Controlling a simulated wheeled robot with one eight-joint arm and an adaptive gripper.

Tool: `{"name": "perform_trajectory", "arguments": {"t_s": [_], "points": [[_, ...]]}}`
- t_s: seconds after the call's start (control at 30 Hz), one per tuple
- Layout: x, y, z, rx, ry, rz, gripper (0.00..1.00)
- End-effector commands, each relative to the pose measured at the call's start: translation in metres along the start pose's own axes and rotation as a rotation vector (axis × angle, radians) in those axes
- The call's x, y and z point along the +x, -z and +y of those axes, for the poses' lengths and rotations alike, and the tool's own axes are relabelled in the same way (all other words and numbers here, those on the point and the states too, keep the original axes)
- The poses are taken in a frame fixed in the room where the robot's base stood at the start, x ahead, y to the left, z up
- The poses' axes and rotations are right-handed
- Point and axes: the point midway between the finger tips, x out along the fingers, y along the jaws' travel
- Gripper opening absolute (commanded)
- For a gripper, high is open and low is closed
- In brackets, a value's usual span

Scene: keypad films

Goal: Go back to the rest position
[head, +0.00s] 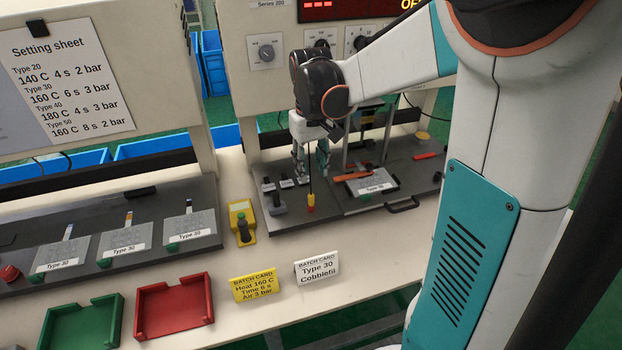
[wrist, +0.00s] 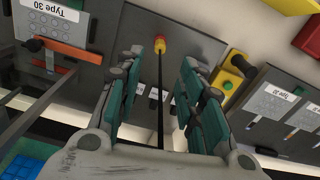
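My gripper (head: 311,172) hangs over the dark base plate of the press station in the head view. Its two teal-padded fingers stand apart in the wrist view (wrist: 160,65), with nothing held between them. A thin black rod or cable with a red and yellow end (head: 311,203) shows between the fingers; in the wrist view its end (wrist: 160,45) lies beyond the fingertips. It does not appear gripped. My arm reaches in from the upper right of the head view. No rest position is marked in either view.
A keypad panel labelled Type 30 (wrist: 55,20) lies beside the gripper on a plate with a black handle (head: 402,205). A yellow button box (head: 242,222), batch cards (head: 318,268), a red tray (head: 174,306) and a green tray (head: 82,325) are nearby. Thin posts stand behind the gripper.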

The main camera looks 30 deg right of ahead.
Motion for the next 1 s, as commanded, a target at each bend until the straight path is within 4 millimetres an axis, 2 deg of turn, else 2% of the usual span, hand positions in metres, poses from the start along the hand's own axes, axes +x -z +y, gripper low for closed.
{"name": "perform_trajectory", "arguments": {"t_s": [0.2, 0.77, 0.87, 1.0], "points": [[-0.013, 0.000, 0.000, 0.000, 0.000, 0.000, 0.35], [-0.014, -0.001, -0.001, -0.002, 0.000, 0.003, 0.35], [-0.020, -0.007, -0.006, -0.011, -0.001, 0.017, 0.35], [-0.037, -0.026, -0.021, -0.038, -0.005, 0.059, 0.35]]}}
